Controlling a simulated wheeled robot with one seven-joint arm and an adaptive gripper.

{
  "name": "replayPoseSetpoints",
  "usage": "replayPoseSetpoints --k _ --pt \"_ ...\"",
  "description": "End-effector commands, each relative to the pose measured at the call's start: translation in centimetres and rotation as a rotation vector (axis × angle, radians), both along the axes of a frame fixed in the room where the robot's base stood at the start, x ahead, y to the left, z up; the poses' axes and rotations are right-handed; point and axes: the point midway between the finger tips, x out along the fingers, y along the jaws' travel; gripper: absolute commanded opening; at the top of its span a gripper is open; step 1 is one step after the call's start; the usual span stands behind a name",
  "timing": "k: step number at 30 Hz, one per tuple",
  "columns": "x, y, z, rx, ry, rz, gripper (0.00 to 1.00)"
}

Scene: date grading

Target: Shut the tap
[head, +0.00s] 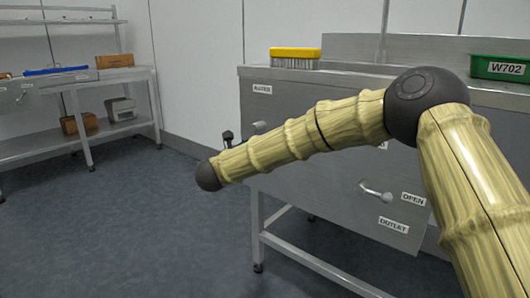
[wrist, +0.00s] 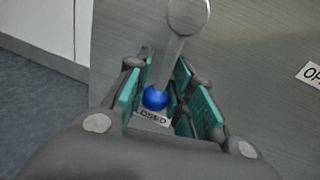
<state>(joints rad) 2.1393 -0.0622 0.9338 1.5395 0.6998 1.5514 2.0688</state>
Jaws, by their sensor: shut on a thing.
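The tap's lever (wrist: 170,62) is a grey metal bar on a grey panel, running down from a round metal hub (wrist: 188,15) to a blue knob (wrist: 155,97) in the wrist view. My gripper (wrist: 159,86) has its teal-padded fingers on both sides of the knob end and is shut on it. The knob end lies by a white label (wrist: 153,118) reading as CLOSED, partly hidden by the knob and finger. An OPEN label (wrist: 312,73) is at the right edge. In the head view my arm hides the blue knob and most of my gripper.
The grey cabinet (head: 335,205) carries a WATER label (head: 262,89), an OUTLET label (head: 392,225) and a curved metal fitting (head: 376,191). A shelf bench (head: 105,77) is left; open floor lies between.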

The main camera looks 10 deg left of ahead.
Motion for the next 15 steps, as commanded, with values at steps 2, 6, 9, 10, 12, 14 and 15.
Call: replayPoseSetpoints --k 2,6,9,10,12,14,15 --pt "0.10 0.17 -0.03 0.020 -0.012 0.001 0.00" --pt "0.16 0.37 -0.02 0.039 -0.024 0.002 0.00" --pt "0.18 0.46 0.03 0.046 -0.028 0.003 0.00" --pt "0.17 0.48 0.05 0.047 -0.029 0.003 0.00" --pt "0.18 0.52 0.08 0.049 -0.030 0.003 0.00" --pt "0.19 0.54 0.10 0.049 -0.030 0.003 0.00" --pt "0.18 0.55 0.11 0.049 -0.030 0.004 0.00"
